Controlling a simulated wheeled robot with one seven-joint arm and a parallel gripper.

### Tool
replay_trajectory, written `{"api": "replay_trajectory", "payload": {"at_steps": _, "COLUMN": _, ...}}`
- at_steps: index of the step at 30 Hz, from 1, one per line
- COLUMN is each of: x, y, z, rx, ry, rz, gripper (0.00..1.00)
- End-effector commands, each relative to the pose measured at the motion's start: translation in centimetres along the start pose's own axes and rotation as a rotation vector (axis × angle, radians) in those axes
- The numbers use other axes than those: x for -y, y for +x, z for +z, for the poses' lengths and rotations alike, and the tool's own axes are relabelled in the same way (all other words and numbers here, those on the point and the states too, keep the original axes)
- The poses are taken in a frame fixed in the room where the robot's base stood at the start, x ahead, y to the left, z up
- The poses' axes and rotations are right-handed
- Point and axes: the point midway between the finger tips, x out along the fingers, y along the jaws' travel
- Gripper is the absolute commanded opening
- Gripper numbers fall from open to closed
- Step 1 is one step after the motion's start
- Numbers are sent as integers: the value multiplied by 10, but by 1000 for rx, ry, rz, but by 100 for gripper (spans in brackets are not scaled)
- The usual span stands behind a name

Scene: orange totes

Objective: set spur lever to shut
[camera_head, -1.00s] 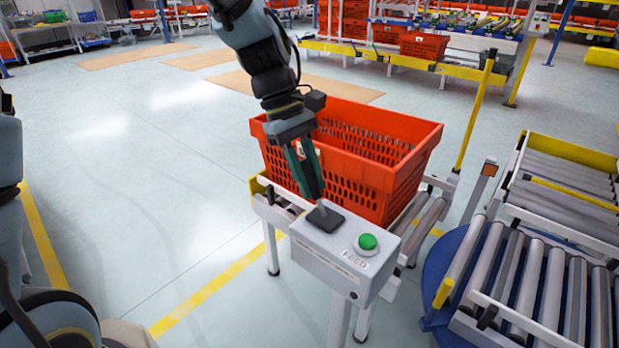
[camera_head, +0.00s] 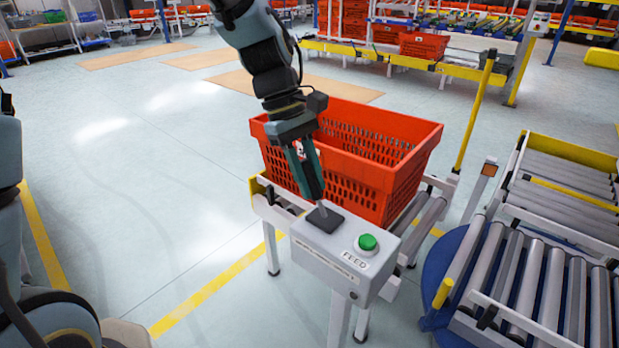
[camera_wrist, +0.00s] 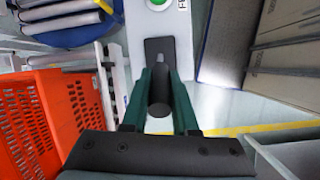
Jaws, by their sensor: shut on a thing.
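The spur lever (camera_head: 323,209) stands on a dark plate on top of a grey control box (camera_head: 322,256). In the wrist view its dark round knob (camera_wrist: 159,92) sits between the two green fingers. My gripper (camera_head: 316,194) is shut on the lever from above, and it also shows in the wrist view (camera_wrist: 160,88). The fingers hide most of the lever in the head view. A green button (camera_head: 367,242) sits on the same box, right of the lever, above a FEED label.
An orange tote (camera_head: 372,180) stands on a short roller conveyor right behind the box, close to my gripper. A roller turntable (camera_head: 530,280) is at the right. Open floor lies to the left.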

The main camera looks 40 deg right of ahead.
Motion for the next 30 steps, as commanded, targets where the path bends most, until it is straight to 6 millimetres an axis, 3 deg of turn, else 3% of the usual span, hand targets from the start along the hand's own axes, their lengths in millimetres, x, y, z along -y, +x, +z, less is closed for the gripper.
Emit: {"api": "replay_trajectory", "payload": {"at_steps": 30, "x": -8, "y": 6, "z": 37, "rx": -480, "ry": 13, "rz": -94, "gripper": 0}}
